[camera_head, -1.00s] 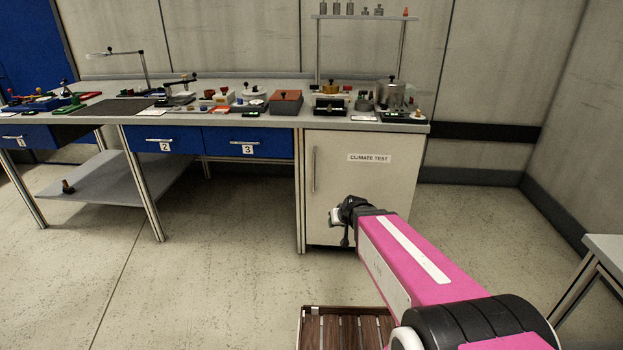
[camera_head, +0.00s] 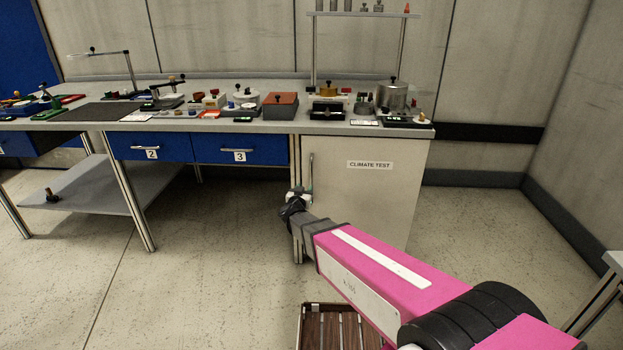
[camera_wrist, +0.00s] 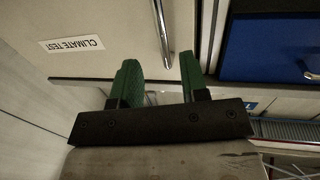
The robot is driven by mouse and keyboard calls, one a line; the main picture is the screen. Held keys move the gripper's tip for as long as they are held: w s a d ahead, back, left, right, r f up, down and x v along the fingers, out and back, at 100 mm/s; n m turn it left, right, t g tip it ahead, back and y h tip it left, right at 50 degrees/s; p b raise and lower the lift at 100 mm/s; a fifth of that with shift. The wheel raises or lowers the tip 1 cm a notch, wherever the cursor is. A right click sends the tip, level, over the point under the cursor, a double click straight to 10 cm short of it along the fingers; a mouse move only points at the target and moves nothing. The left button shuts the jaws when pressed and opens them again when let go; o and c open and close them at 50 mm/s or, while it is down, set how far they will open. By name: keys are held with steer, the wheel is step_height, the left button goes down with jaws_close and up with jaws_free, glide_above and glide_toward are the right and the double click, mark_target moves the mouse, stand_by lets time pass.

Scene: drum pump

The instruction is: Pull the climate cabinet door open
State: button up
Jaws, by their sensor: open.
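The climate cabinet (camera_head: 370,198) stands under the right end of the workbench, its pale door shut and labelled "CLIMATE TEST". Its vertical bar handle (camera_head: 311,172) is at the door's left edge. My gripper (camera_head: 300,194) is at the lower part of the handle in the head view. In the wrist view the picture is turned over; the two green fingers of my gripper (camera_wrist: 160,75) are open, and the handle (camera_wrist: 163,35) reaches down to the gap between them. I cannot tell whether either finger touches the handle. The door (camera_wrist: 105,30) fills the upper left there.
The workbench (camera_head: 220,126) carries several instruments and boxes. Blue drawers (camera_head: 240,150) sit left of the cabinet, above a low grey shelf (camera_head: 110,190). A slatted wooden crate (camera_head: 335,325) is on the floor in front. Another table's corner (camera_head: 612,262) is at right.

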mark_target(311, 178)
steer(key=x, duration=1)
steer(key=shift+w, duration=0.2)
steer(key=shift+d, duration=0.1)
jaws_close()
